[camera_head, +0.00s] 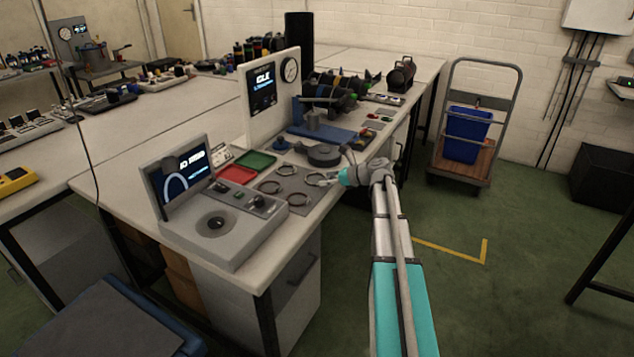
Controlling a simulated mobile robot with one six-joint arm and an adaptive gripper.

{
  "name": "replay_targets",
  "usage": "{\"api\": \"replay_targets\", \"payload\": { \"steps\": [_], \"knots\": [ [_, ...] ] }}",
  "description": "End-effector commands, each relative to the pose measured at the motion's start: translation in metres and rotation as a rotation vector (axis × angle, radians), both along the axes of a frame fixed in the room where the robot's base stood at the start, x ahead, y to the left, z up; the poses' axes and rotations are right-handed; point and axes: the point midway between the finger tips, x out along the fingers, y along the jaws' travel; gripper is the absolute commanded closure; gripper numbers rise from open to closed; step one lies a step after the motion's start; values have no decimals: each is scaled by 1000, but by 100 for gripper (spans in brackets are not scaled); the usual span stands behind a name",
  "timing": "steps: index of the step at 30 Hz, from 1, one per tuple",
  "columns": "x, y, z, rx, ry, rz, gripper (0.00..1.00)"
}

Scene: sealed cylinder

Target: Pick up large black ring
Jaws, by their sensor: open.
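Several thin ring-shaped parts lie on a grey mat (283,184) near the front edge of the workbench. A dark ring (259,187) lies on the left of the mat, and another dark ring (297,206) lies nearer the bench's front edge. A paler ring (317,185) lies at the right, beside my gripper. I cannot tell for sure which one is the large black ring. My gripper (334,181) is open, low over the right edge of the mat, close to the paler ring. The fingers are small in view, and contact cannot be told.
A grey tester with a screen (180,175) stands left of the mat. Red (237,175) and green (256,160) trays and a dark round part (323,154) lie behind it. A trolley with a blue bin (466,135) stands right.

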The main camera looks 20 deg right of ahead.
Motion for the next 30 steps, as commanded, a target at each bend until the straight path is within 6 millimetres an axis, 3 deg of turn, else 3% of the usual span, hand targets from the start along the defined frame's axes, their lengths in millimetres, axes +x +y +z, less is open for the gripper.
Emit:
{"api": "replay_targets", "payload": {
  "steps": [12,23,30],
  "knots": [
    [0,0,0,0,0,0,28],
    [0,0,0,-1,1,0,93],
    [-1,0,0,-2,1,1,93]
  ]
}}
